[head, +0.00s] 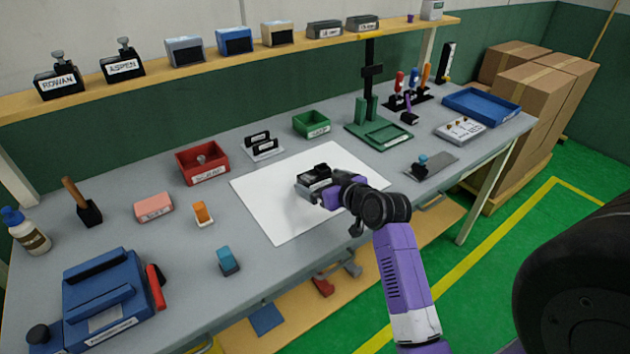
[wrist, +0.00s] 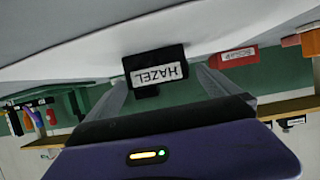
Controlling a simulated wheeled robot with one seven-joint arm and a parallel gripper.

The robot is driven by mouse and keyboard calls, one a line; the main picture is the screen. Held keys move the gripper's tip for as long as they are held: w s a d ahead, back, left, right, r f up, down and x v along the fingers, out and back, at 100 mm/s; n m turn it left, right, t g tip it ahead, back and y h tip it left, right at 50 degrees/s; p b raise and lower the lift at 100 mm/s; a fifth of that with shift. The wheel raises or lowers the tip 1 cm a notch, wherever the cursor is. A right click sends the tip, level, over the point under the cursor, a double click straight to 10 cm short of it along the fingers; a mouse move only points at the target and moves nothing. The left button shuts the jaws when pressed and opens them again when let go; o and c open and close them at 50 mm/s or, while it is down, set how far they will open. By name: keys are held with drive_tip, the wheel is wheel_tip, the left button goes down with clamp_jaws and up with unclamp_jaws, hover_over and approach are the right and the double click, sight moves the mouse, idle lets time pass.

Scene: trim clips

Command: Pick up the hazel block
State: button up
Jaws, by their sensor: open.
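The hazel block is a small black block with a white label reading HAZEL, upside down in the wrist view (wrist: 155,64). In the head view the dark block (head: 314,178) sits on the white mat (head: 270,205), partly hidden by my gripper (head: 326,192). In the wrist view my gripper (wrist: 162,82) is open, with one grey finger on each side of the block. The block lies in the gap between the fingers. I cannot tell whether either finger touches it.
A red bin (head: 203,165), a green bin (head: 312,124) and a rack with two black labelled pieces (head: 262,147) stand behind the mat. A green press stand (head: 378,130) is at the back right. A teal block (head: 228,262) lies front left. The mat around my gripper is clear.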

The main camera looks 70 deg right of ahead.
sight(320, 179)
drive_tip(key=shift+x, duration=1.85)
drive_tip(key=shift+d+r, duration=0.15)
drive_tip(key=c, duration=1.3)
drive_tip(key=shift+c, duration=0.7)
drive_tip(key=shift+r, duration=0.15)
